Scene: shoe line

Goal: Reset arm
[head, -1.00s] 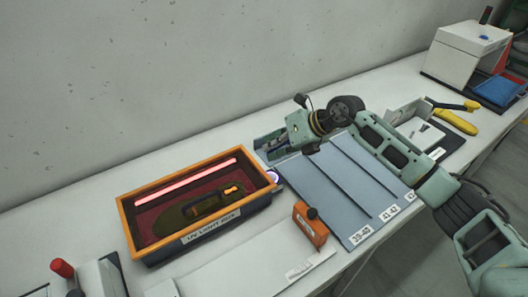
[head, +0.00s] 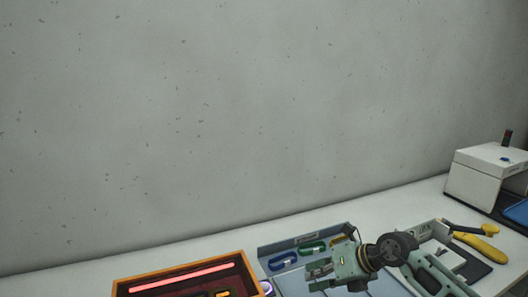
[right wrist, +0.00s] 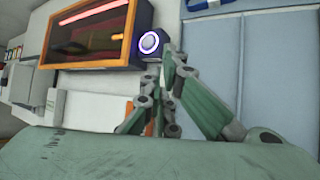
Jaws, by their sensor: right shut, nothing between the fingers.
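My right gripper (head: 320,276) shows at the bottom of the head view, over the blue-grey divided tray (head: 293,286). Its fingers are shut and empty. In the right wrist view the green finger links (right wrist: 165,95) show in front of the tray panels (right wrist: 212,65), with nothing held. My left gripper is not in view.
The orange-rimmed UV box (head: 135,283) with a glowing pink tube (head: 182,277) stands left of the tray. Blue (head: 283,260) and green (head: 313,247) loops lie at the tray's back. Yellow-handled pliers (head: 482,242) and a white box (head: 488,172) are at right.

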